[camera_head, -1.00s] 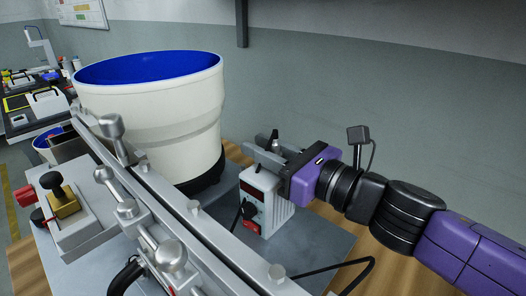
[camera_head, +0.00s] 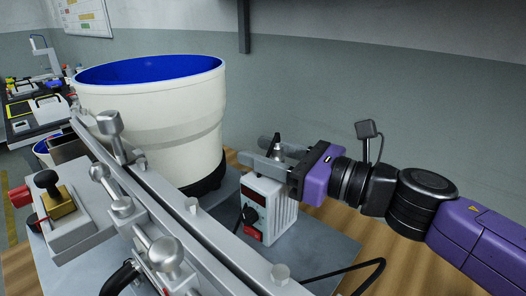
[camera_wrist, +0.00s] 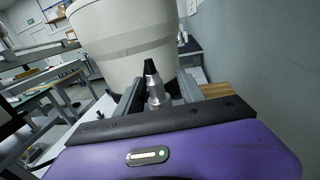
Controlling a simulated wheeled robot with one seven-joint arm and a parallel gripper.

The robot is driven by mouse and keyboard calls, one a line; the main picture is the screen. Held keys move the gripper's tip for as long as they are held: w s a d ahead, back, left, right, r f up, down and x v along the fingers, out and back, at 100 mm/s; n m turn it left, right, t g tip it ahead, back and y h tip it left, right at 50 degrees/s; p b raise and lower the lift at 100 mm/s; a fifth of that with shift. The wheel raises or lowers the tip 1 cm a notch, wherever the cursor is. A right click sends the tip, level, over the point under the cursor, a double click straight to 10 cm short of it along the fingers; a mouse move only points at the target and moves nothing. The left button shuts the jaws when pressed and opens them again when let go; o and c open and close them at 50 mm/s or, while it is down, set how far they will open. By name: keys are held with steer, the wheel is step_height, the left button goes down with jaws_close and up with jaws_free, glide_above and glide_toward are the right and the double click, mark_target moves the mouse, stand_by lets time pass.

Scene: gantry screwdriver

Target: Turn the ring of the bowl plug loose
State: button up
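The bowl plug (camera_head: 277,144) has a black tapered top and a silver ring. It stands upright on the white control box (camera_head: 270,210). In the wrist view the plug (camera_wrist: 154,84) rises between my two grey fingers, and a gap shows beside it. My gripper (camera_head: 254,150) is open and reaches in from the right above the box, one finger on each side of the plug. In the head view the near finger and gripper body hide the plug's lower part. I cannot tell whether a finger touches the ring (camera_wrist: 157,97).
The big cream bowl (camera_head: 155,125) with a blue inside stands just left of my fingertips. A metal rail (camera_head: 190,215) with knobs runs across the front. A black cable (camera_head: 365,278) lies at the lower right. The grey wall is behind.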

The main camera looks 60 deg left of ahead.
steer(key=v, duration=0.7)
steer(key=shift+w+d+p, duration=0.15)
steer(key=shift+d+p, duration=0.25)
steer(key=shift+p, duration=0.05)
